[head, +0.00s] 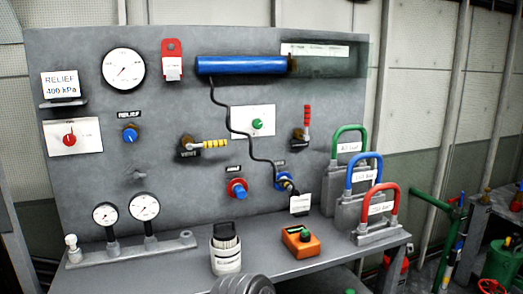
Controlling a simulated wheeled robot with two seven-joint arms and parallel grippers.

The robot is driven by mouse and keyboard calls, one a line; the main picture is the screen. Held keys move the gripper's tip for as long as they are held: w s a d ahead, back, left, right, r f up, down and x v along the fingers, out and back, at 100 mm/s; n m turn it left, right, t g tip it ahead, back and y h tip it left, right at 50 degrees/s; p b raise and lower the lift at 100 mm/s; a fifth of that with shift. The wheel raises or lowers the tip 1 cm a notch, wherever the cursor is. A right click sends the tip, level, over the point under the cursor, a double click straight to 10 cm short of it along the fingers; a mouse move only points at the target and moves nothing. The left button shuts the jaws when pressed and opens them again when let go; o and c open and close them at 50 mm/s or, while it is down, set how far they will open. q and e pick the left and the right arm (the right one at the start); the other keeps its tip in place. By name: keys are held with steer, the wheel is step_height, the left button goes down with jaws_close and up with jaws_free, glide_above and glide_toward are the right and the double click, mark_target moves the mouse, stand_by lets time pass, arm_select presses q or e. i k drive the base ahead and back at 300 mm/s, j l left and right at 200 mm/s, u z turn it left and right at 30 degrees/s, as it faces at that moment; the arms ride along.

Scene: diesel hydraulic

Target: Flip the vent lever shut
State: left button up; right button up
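The vent lever (214,144) is a yellow-banded handle on a brass valve body on the grey panel (80,195). It points right, nearly level, tilted slightly upward. A small dark label (189,154) reading "VENT" sits below its left end. The valve behind the handle is partly hidden.
A red-handled lever (307,117) stands upright to the right. A black cable (231,122) hangs between the levers from the blue cylinder (240,65). On the bench below are a cup (227,255), an orange box (301,241) and weights with coloured handles (378,213).

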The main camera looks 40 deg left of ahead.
mark_target(217, 143)
steer(key=u, duration=1.55)
steer(key=l+z, duration=0.5)
steer(key=i+l+z, duration=0.2)
steer(key=z, duration=0.25)
steer(key=l, duration=0.1)
